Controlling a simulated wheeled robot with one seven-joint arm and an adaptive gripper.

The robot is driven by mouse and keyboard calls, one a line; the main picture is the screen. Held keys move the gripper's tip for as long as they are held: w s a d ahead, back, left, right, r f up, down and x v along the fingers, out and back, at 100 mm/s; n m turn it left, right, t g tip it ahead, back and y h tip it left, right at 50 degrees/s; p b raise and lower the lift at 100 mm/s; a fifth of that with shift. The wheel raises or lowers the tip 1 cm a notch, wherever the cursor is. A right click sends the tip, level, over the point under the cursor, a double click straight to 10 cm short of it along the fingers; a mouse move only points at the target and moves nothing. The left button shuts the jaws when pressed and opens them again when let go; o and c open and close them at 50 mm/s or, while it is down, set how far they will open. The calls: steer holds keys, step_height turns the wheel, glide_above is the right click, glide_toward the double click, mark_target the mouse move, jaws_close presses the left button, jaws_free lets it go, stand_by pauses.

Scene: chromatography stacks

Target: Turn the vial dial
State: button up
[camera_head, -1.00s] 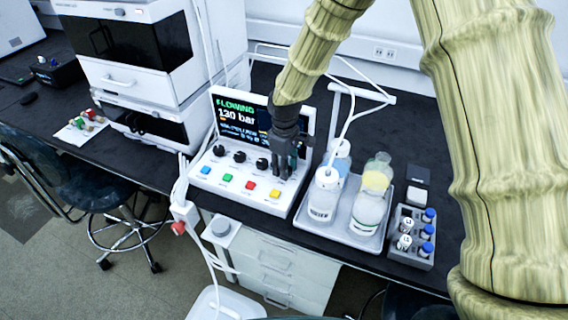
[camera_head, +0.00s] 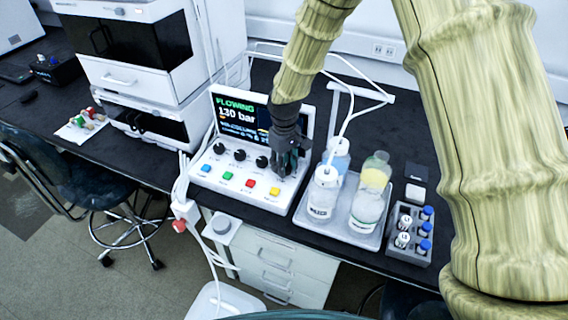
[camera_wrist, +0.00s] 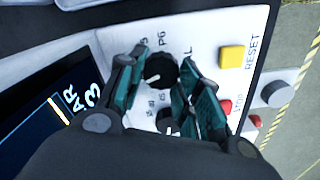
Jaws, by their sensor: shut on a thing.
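The white control panel (camera_head: 212,172) has a row of black dials and a row of coloured buttons below a screen. My gripper (camera_head: 287,170) is over the rightmost dial and hides it in the head view. In the wrist view, the black vial dial (camera_wrist: 162,71) sits between the two teal finger pads of my gripper (camera_wrist: 164,84), with a "P6" label beside it. The fingers are shut on it. A white mark shows on the dial's edge.
A second black dial (camera_wrist: 167,120) is close by, partly hidden by the fingers. A yellow button (camera_head: 275,192) lies in front of my gripper. A tray (camera_head: 300,212) with several bottles and tubing stands just right of the panel. A vial rack (camera_head: 408,252) stands farther right.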

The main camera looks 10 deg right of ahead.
steer(key=o, duration=1)
steer(key=shift+w, duration=0.15)
steer(key=shift+o, duration=0.2)
steer(key=shift+r, duration=0.1)
step_height(320, 180, up, 12)
